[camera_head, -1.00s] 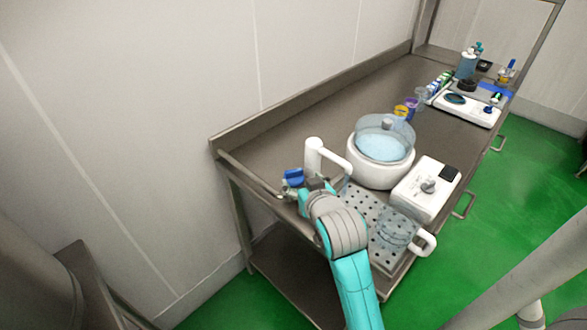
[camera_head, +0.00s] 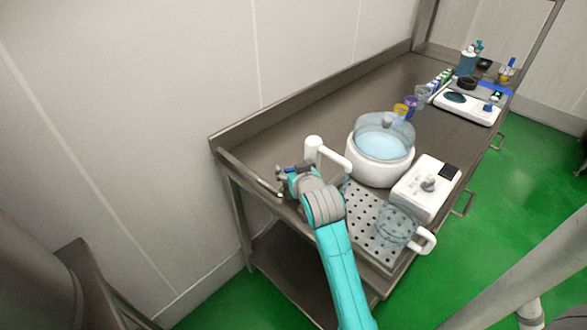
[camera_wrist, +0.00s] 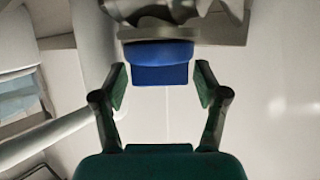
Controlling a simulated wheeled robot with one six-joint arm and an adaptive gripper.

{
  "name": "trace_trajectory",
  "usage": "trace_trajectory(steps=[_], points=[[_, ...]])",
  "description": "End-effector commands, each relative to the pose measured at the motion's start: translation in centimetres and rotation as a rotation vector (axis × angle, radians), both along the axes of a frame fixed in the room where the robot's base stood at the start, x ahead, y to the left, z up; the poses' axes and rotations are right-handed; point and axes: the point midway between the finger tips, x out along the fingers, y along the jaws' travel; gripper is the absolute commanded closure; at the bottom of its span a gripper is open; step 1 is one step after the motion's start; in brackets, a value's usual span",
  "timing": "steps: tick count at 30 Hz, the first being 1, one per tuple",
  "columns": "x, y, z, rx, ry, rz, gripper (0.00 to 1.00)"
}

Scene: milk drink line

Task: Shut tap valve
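The white tap (camera_head: 313,150) stands at the near left end of the steel table, with its spout reaching right. Its blue valve handle (camera_wrist: 160,66) is in the middle of the wrist view, below a grey metal body. My gripper (camera_wrist: 161,82) is open, with one finger on each side of the handle and clear gaps to both. In the head view my gripper (camera_head: 288,175) is at the left of the tap and largely covers the handle.
A perforated drip tray (camera_head: 365,215) and a clear jug (camera_head: 394,230) with a white handle are right of my arm. A white-based round vessel (camera_head: 380,170) and a white control box (camera_head: 425,188) stand beyond. Small cups and a scale (camera_head: 466,108) are farther back.

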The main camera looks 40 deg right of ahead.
Motion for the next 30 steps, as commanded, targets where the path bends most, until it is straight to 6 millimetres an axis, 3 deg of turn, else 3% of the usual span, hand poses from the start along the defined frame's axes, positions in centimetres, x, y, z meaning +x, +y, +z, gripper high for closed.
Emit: trace_trajectory(steps=[1, 5, 6, 19, 30], points=[[-0.01, 0.01, -0.01, 0.0, 0.0, 0.0, 0.47], [-0.01, 0.01, -0.01, 0.0, 0.0, 0.0, 0.79], [-0.01, 0.01, -0.01, 0.0, 0.0, 0.0, 0.83], [0.08, 0.15, 0.04, -0.001, -0.001, -0.074, 0.83], [0.18, 0.23, 0.05, -0.002, 0.0, -0.359, 0.83]])
